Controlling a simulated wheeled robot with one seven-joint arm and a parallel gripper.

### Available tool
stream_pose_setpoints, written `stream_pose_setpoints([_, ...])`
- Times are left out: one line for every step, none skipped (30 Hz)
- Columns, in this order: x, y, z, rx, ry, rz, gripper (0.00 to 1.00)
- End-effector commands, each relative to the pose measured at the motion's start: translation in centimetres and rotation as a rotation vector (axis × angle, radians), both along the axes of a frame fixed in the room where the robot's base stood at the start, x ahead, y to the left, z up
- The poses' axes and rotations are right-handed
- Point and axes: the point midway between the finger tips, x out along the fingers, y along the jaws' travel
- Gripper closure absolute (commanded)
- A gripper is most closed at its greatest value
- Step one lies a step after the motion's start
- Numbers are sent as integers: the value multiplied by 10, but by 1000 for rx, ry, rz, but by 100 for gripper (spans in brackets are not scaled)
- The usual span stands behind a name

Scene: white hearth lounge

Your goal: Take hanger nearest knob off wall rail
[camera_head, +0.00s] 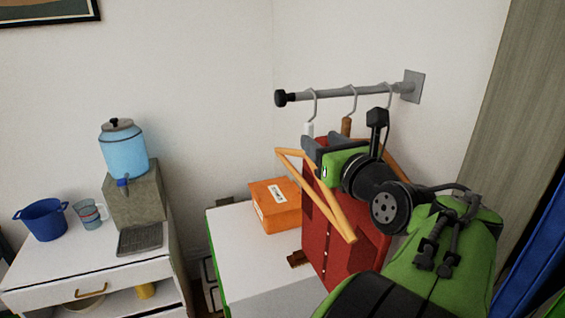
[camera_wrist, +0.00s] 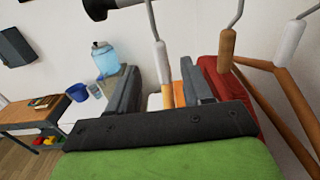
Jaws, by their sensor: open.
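A grey wall rail (camera_head: 345,93) ends in a black knob (camera_head: 281,98) on its left; the knob also shows in the wrist view (camera_wrist: 97,8). The hanger nearest the knob has a metal hook and white neck (camera_head: 309,128). In the wrist view its white neck (camera_wrist: 161,62) appears between the two fingers of my gripper (camera_wrist: 160,80). The gripper is open, and whether it touches the neck cannot be told. In the head view my gripper (camera_head: 311,146) is just below that neck. A wooden hanger bar (camera_head: 338,215) shows below; my gripper and arm hide much of the hangers.
A brown-necked hanger (camera_head: 346,126) and a third hook (camera_head: 388,97) hang further right. An orange box (camera_head: 275,207) sits on a white cabinet (camera_head: 235,255). A blue dispenser (camera_head: 124,152) stands left.

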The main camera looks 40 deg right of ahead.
Motion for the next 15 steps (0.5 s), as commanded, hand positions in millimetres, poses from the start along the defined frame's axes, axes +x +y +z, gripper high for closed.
stream_pose_setpoints([7, -2, 1, 0, -1, 1, 50])
stream_pose_setpoints([10, -3, 1, 0, -1, 1, 50])
stream_pose_setpoints([13, -4, 1, 0, -1, 1, 50])
stream_pose_setpoints([16, -4, 1, 0, -1, 1, 50])
stream_pose_setpoints([19, -6, 0, 0, -1, 1, 50])
stream_pose_setpoints([24, -8, 0, 1, -1, 1, 50])
stream_pose_setpoints([29, -9, 0, 0, -2, 2, 50])
stream_pose_setpoints([34, -11, 0, 0, -1, 2, 50])
stream_pose_setpoints([40, -13, -1, 1, -1, 1, 50])
stream_pose_setpoints([45, -14, -1, -1, -2, 1, 50])
stream_pose_setpoints([50, -15, -1, 0, -1, 4, 50])
stream_pose_setpoints([56, -17, -1, 1, 0, 3, 50])
stream_pose_setpoints([59, -18, -1, 0, 0, 2, 50])
stream_pose_setpoints([61, -18, -1, 0, 0, 2, 50])
stream_pose_setpoints([63, -19, -1, 0, -1, 0, 50])
